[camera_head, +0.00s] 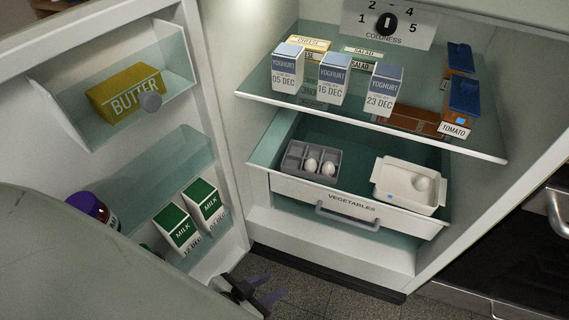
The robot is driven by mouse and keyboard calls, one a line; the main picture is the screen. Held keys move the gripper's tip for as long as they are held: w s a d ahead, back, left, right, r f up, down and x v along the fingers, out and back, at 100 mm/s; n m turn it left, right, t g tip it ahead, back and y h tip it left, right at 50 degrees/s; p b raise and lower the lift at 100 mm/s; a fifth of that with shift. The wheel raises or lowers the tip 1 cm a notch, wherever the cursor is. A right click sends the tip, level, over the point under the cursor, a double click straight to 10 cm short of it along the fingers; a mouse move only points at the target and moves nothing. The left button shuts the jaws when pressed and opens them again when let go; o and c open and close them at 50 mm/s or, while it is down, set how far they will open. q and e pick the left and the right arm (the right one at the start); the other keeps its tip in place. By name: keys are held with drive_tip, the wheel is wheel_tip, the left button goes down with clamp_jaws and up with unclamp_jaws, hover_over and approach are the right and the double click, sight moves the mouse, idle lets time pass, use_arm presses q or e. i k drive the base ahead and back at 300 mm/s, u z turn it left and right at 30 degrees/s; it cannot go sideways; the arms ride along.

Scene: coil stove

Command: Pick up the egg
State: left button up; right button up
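Two white eggs, one (311,165) and another (328,168), sit in a grey egg tray (296,150) inside the open vegetables drawer (347,202). My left gripper (268,288) is low in front of the fridge, below and left of the drawer. Its two purple fingers are apart, with nothing seen between them. My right gripper is not in view.
The fridge shelf (330,112) above the drawer holds yoghurt cartons (332,78) and other food. The open door on the left holds butter (124,91) and milk cartons (206,205). The drawer handle (347,217) sticks out in front. Bare floor shows below.

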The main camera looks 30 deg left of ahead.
sight(421, 184)
drive_tip(key=z, duration=0.25)
drive_tip(key=i, duration=0.55)
